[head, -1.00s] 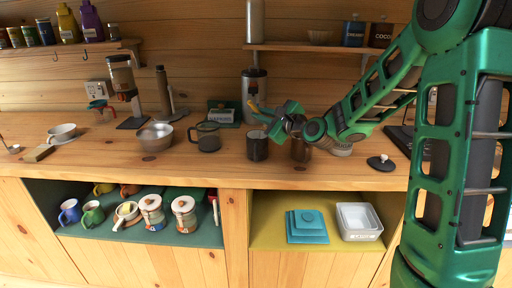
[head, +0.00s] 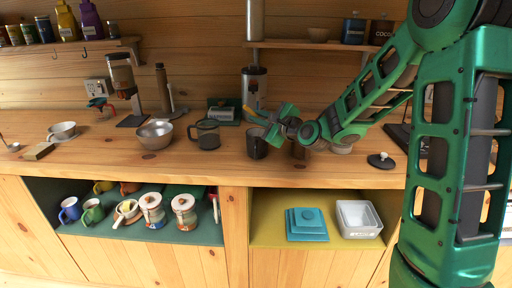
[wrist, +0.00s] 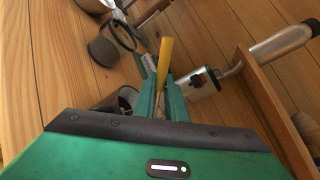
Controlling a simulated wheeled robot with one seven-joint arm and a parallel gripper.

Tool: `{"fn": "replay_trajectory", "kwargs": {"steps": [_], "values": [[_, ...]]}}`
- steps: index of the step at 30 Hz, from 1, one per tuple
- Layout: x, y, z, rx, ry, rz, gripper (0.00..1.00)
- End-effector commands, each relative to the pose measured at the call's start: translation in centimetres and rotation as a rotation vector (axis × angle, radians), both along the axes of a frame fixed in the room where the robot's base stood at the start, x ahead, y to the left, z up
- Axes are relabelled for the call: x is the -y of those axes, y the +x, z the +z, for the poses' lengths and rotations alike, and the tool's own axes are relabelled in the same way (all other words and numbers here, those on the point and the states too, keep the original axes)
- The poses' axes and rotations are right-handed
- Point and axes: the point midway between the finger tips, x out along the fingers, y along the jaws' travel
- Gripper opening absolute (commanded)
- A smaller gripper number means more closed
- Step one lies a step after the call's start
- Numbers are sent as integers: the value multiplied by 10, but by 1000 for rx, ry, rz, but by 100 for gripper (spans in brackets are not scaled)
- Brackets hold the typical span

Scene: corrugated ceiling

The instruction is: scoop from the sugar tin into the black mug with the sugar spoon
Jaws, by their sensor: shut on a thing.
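My gripper (head: 272,124) is shut on the yellow handle of the sugar spoon (head: 252,111). The handle also shows between the green fingers in the wrist view (wrist: 164,58). The spoon's bowl is hidden in both views, so I cannot tell whether it holds sugar. The black mug (head: 257,145) stands on the counter just below and left of my gripper. In the wrist view a dark mug (wrist: 127,96) is partly hidden behind the fingers. A brown tin (head: 299,150), probably the sugar tin, stands right of the mug, mostly hidden by my gripper and arm.
A glass mug (head: 207,135) and a metal bowl (head: 155,135) stand left of the black mug. A canister (head: 254,88) and a small dark box (head: 222,114) are behind. A dark knobbed lid (head: 381,160) lies to the right. The counter's front strip is clear.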

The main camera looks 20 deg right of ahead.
Motion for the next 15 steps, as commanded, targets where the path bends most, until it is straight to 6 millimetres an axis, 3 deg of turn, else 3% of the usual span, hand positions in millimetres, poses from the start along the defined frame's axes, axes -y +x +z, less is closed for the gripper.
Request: {"fn": "replay_trajectory", "kwargs": {"steps": [15], "values": [[-3,-1,-2,13,-55,-1,0]]}}
